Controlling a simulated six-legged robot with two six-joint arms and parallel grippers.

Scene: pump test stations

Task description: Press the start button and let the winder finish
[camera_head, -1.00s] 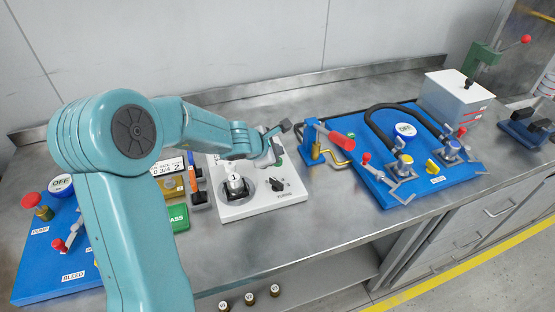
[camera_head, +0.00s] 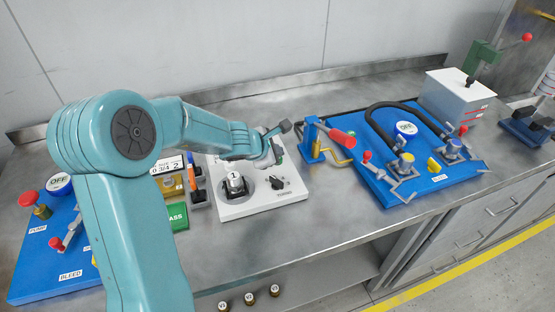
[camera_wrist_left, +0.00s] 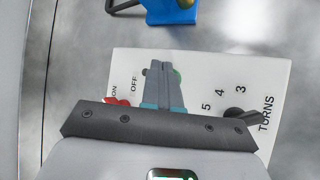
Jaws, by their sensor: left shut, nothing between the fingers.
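The winder is a white panel (camera_head: 255,208) on the steel bench. It carries a cylinder marked 1 (camera_head: 235,184) and a dark knob (camera_head: 277,183). In the left wrist view the knob (camera_wrist_left: 238,115) sits by the word TURNS and the numbers 3, 4 and 5. A red switch (camera_wrist_left: 118,100) sits by ON and OFF. A green button (camera_wrist_left: 177,74) is mostly hidden behind my fingertips. My left gripper (camera_wrist_left: 162,72) is shut and empty, over the button; I cannot tell whether it touches. In the head view my left gripper (camera_head: 275,152) is over the panel's far part.
A blue clamp with a red handle (camera_head: 318,140) stands just right of the panel. A blue board with hoses and valves (camera_head: 380,190) lies farther right. A green PASS block (camera_head: 178,217) and another blue board (camera_head: 35,265) lie left. Bare bench is in front.

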